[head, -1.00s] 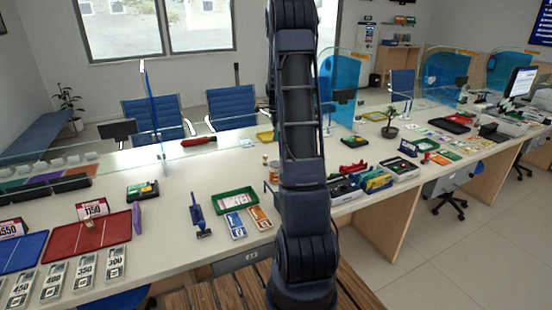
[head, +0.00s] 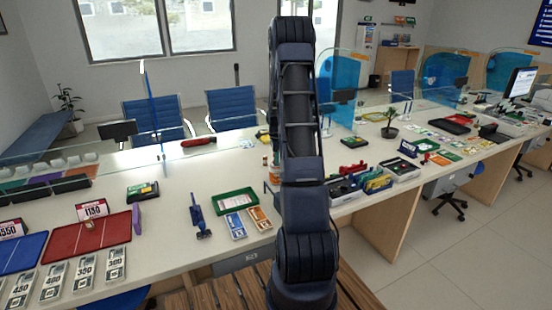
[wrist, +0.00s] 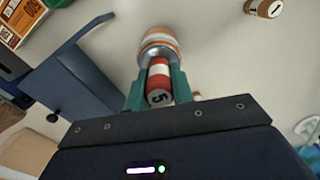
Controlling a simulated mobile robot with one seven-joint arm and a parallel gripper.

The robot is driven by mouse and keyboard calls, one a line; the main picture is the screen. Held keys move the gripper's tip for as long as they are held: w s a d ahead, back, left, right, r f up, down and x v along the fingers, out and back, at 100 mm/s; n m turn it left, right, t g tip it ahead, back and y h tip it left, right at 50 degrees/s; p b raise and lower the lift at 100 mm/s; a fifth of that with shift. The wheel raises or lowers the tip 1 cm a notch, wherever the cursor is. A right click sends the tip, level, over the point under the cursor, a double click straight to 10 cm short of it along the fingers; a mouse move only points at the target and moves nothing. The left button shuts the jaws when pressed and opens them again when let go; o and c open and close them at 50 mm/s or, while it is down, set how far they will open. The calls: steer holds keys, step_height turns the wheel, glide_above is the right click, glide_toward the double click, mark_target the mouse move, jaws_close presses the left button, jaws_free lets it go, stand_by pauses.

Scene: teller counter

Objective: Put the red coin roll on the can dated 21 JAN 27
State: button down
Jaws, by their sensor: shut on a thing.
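In the wrist view my gripper (wrist: 160,92) has its teal fingers shut on the red coin roll (wrist: 159,76), which has a white band and a dark 5 on its near end. I cannot tell whether roll and can touch. No date is readable on the can. In the head view my arm hides the roll and most of the gripper.
A brown and white roll marked 1 (wrist: 266,7) is at the top right of the wrist view. In the head view a green tray (head: 219,210) and a blue stand (head: 199,220) are on the counter (head: 165,230).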

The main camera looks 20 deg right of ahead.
steer(key=c, duration=1.2)
jaws_free()
step_height(320, 180, up, 12)
steer(key=shift+r, duration=0.1)
steer(key=s+a+r+n+t, duration=0.2)
steer(key=s+a+r+n, duration=0.7)
steer(key=s+a+r, duration=0.55)
steer(key=s+a+n+t, duration=0.1)
steer(key=s+n, duration=0.3)
steer(key=s, duration=0.4)
steer(key=s+a+r+n, duration=0.1)
steer(key=s+a+n, duration=0.3)
steer(key=s, duration=0.4)
steer(key=s+a+r+n+t, duration=0.1)
steer(key=s+n, duration=0.3)
steer(key=s, duration=0.5)
steer(key=shift+a+r+t, duration=0.15)
steer(key=shift+a+t, duration=0.15)
steer(key=shift+a, duration=0.6)
